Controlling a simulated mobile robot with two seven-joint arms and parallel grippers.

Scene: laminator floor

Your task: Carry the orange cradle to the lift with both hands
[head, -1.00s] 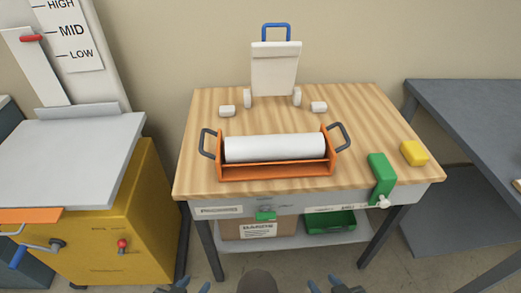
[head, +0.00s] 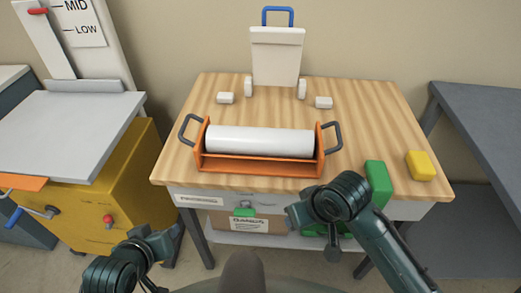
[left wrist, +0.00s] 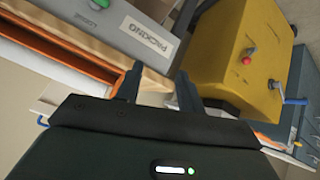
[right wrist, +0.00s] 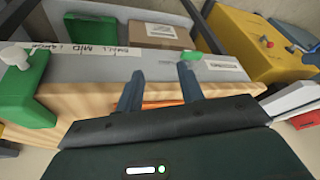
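The orange cradle (head: 260,165) sits on the wooden table (head: 380,120) with a white roll (head: 260,141) lying in it. It has a dark handle at each end, a left handle (head: 188,130) and a right handle (head: 333,137). The yellow lift (head: 115,185) with its grey top plate (head: 70,130) stands to the left of the table. My left gripper (head: 175,238) is low in front of the table's left corner; its fingers are apart and empty in the left wrist view (left wrist: 158,88). My right gripper (head: 293,212) is in front of the table edge, open and empty in the right wrist view (right wrist: 160,85).
A green clamp (head: 377,182) and a yellow block (head: 420,166) are at the right. A grey bench (head: 480,120) stands further right.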

